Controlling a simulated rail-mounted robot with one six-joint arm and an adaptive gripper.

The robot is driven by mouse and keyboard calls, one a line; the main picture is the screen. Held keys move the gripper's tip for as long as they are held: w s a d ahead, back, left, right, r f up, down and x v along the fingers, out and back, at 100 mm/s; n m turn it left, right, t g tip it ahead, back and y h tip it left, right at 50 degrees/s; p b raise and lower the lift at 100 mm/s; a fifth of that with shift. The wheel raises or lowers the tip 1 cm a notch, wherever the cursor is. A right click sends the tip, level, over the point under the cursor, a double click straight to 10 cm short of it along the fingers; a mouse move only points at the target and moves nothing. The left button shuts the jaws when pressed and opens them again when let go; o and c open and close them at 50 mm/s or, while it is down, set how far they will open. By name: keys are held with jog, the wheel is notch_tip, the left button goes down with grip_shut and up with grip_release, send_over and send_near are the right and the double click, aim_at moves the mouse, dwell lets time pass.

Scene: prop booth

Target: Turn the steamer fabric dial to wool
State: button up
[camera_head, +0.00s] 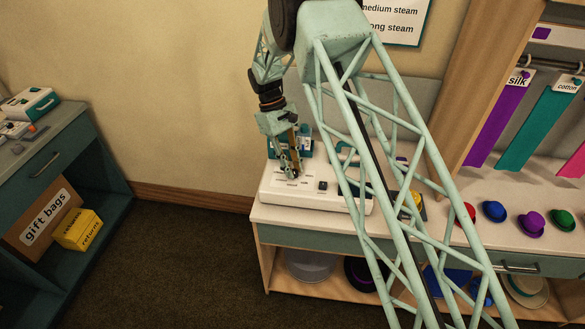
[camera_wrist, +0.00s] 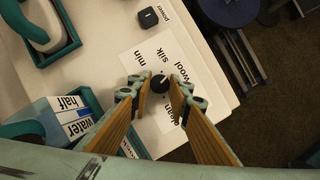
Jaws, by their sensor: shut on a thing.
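The steamer's white base (camera_head: 276,196) stands on the counter in the head view. Its black round fabric dial (camera_wrist: 160,82) shows in the wrist view, with a white pointer mark and a printed label sheet (camera_wrist: 134,62) around it.
A black power switch (camera_wrist: 148,17) sits on the base. A teal-edged water tank (camera_wrist: 64,122) and a steamer handle in a teal cradle (camera_wrist: 44,28) are close beside my fingers. Coloured small hats (camera_head: 533,224) line the counter at right. Open floor lies left of the counter.

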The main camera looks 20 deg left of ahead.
jog(key=shift+m+g+y, duration=0.4)
jog(key=shift+m+g, duration=0.1)
jog(key=shift+m, duration=1.2)
jog(key=o, duration=0.9)
jog(key=shift+c, duration=0.2)
jog(key=shift+w+r, duration=0.1)
jog(key=v, duration=1.1)
jog(key=shift+w+r, duration=0.15)
jog(key=shift+r, duration=0.15)
jog(key=shift+a, duration=0.1)
